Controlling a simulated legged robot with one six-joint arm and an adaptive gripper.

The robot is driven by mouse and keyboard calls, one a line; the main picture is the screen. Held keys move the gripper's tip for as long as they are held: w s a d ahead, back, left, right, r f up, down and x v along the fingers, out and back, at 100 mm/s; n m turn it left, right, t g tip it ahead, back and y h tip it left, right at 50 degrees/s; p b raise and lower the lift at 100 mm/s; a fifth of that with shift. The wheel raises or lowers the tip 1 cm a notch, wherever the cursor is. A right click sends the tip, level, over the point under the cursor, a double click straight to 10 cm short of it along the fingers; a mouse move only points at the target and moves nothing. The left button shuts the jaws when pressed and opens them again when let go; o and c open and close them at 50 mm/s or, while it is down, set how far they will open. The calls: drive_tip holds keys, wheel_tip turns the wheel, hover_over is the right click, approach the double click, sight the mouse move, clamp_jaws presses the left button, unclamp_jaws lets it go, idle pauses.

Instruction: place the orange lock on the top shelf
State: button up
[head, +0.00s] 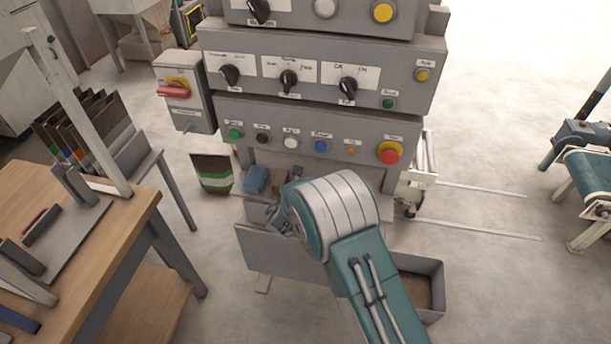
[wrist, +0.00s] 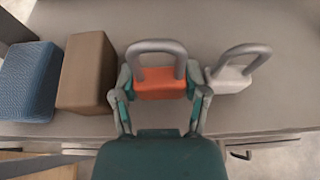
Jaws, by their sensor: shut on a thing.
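The orange lock (wrist: 160,90) has a grey shackle and sits between the two fingers of my gripper (wrist: 160,84) in the wrist view. The fingers are shut on its orange body, with the shackle upright. The lock is over or on a grey shelf (wrist: 205,20); I cannot tell whether it touches it. In the head view my arm hides the lock and most of my gripper, at the low shelf (head: 250,206) under the machine's button panels. A white lock (wrist: 229,78) with a grey shackle stands just right of my right finger.
A brown block (wrist: 87,72) and a blue textured block (wrist: 30,80) stand left of my gripper on the shelf. The grey control panels (head: 310,125) rise above it. A wooden bench (head: 100,215) is at left, a grey bin (head: 432,272) at lower right.

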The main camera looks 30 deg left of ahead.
sight(306, 174)
drive_tip(key=shift+w+a, duration=0.25)
drive_tip(key=shift+w, duration=0.9)
drive_tip(key=x, duration=0.3)
drive_tip(key=shift+w+a+r, duration=0.1)
drive_tip(key=shift+w, duration=0.35)
drive_tip(key=shift+f, duration=0.25)
drive_tip(key=shift+f, duration=0.1)
drive_tip(key=o, duration=0.9)
drive_tip(key=shift+c, duration=0.2)
drive_tip(key=v, duration=1.2)
